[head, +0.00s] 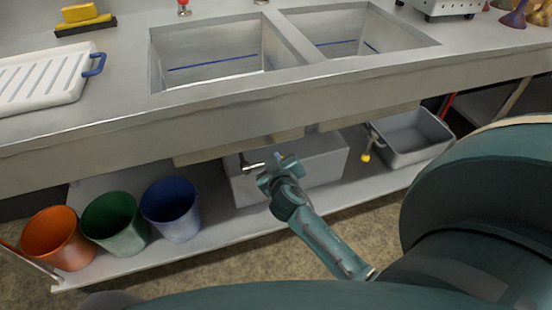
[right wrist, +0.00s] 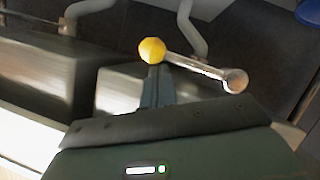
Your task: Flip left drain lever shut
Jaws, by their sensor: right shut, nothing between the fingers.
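The left drain lever (head: 252,166) shows in the head view as a short silver rod under the left basin. Its end nearest my right gripper (head: 276,164) is hidden there. In the right wrist view the lever is a shiny rod (right wrist: 200,67) running from a yellow ball knob (right wrist: 152,50) at its left end to a round pivot end at its right. My right gripper (right wrist: 157,82) is shut and empty, with its fingertips right at the underside of the knob. I cannot tell whether they touch it. My left gripper is in neither view.
The sink's front edge (head: 180,123) runs above my right gripper. A grey box (head: 320,168) stands on the lower shelf behind it. Orange (head: 58,240), green (head: 115,225) and blue (head: 172,210) buckets stand left. Another yellow-knobbed lever (head: 366,157) and a grey tub (head: 412,137) are right.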

